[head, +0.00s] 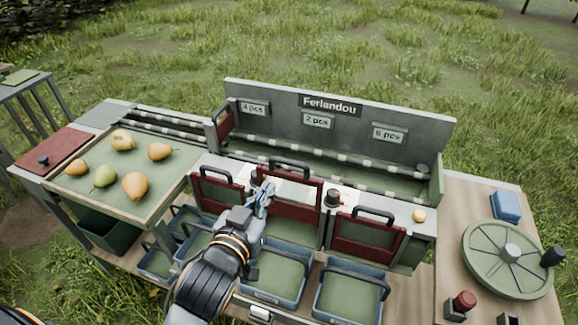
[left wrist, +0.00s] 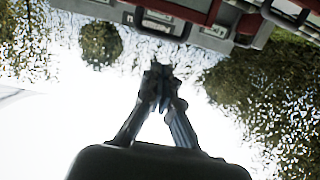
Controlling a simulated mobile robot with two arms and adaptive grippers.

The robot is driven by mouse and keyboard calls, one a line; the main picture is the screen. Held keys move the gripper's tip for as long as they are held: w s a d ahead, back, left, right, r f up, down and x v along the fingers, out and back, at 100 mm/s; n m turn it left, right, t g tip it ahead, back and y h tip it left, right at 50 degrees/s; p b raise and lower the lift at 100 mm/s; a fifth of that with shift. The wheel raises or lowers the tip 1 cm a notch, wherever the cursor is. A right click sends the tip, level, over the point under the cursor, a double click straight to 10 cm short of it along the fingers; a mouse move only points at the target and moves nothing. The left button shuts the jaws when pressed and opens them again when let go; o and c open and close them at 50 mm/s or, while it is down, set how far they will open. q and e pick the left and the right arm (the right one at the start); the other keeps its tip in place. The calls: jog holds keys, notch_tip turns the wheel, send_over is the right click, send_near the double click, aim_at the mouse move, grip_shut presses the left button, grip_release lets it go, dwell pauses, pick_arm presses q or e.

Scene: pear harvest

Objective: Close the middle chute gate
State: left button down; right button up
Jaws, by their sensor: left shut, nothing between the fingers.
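The middle chute gate (head: 298,208) is a dark red panel with a black handle (head: 289,163) on top. It stands higher than the left gate (head: 217,192) and the right gate (head: 367,238), with an opening below it. My left gripper (head: 265,192) is shut and empty, at the left edge of the middle gate and below its handle. I cannot tell if it touches the panel. In the left wrist view its fingertips (left wrist: 158,72) meet, with red and grey machine parts beyond them at the top. My right gripper is out of view.
Blue-grey crates (head: 350,291) stand below the chutes. Several pears lie on the sorting tray (head: 165,184) at the left. A green wheel (head: 485,262) and a blue block (head: 506,206) are on the right table. A yellow knob (head: 419,215) sits beside the right gate.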

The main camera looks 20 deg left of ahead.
pick_arm(q)
notch_tip(320, 180, up, 3)
jog(key=t, duration=0.1)
jog(key=p, duration=0.3)
send_over(289, 188)
jog(key=s, duration=0.3)
jog(key=shift+w+f, duration=0.15)
jog(key=shift+f, duration=1.95)
notch_tip(289, 188, down, 11)
jog(key=b, duration=0.6)
jog(key=shift+r+b, duration=0.2)
jog(key=shift+b, duration=0.1)
